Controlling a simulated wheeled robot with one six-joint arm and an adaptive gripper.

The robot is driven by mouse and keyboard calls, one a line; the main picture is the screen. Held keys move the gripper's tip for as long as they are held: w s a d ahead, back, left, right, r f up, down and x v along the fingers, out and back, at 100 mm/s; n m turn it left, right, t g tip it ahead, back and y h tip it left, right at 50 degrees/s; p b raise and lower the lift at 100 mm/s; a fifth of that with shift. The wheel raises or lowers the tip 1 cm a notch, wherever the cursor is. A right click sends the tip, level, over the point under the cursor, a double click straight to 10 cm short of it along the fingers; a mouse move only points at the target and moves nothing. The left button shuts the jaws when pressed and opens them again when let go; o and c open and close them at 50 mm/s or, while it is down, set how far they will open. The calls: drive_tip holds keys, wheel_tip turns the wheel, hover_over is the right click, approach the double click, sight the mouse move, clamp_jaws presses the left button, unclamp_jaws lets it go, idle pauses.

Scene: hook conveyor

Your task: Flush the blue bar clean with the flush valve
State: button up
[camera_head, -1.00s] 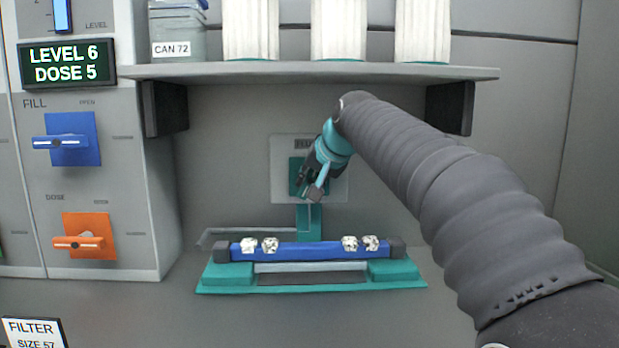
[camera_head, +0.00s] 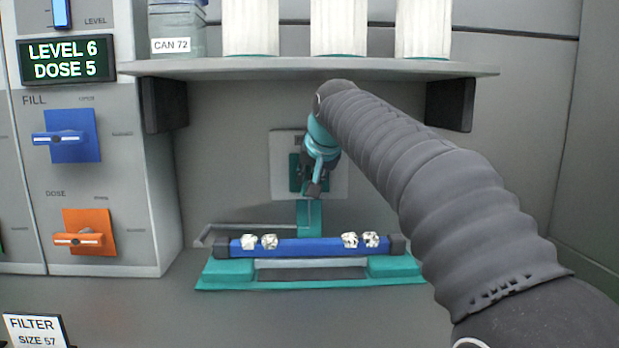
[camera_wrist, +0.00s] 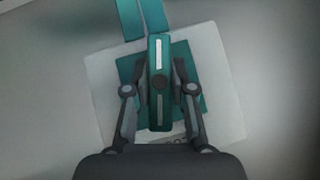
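The blue bar (camera_head: 310,247) lies level on a teal stand (camera_head: 225,273), with dark end blocks. Several white speckled clumps (camera_head: 269,241) sit on it, two near each end. Behind it is the flush valve on a pale wall plate (camera_head: 336,180). In the wrist view its teal handle (camera_wrist: 159,110) has pale stripes and lines up roughly with the teal spout pieces (camera_wrist: 130,18). My gripper (camera_head: 314,190) is in front of the valve. In the wrist view my gripper (camera_wrist: 161,68) is open, one finger on each side of the handle, with a gap visible at the right finger.
A shelf (camera_head: 310,69) with white cylinders and a can labelled CAN 72 (camera_head: 175,40) overhangs the valve. At left are a blue FILL knob (camera_head: 72,137), an orange DOSE knob (camera_head: 86,238) and a display (camera_head: 67,61). A FILTER sign (camera_head: 35,330) stands at front left.

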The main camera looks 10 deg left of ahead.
drive_tip(key=o, duration=0.3)
drive_tip(key=v, duration=1.2)
drive_tip(key=shift+a, duration=0.1)
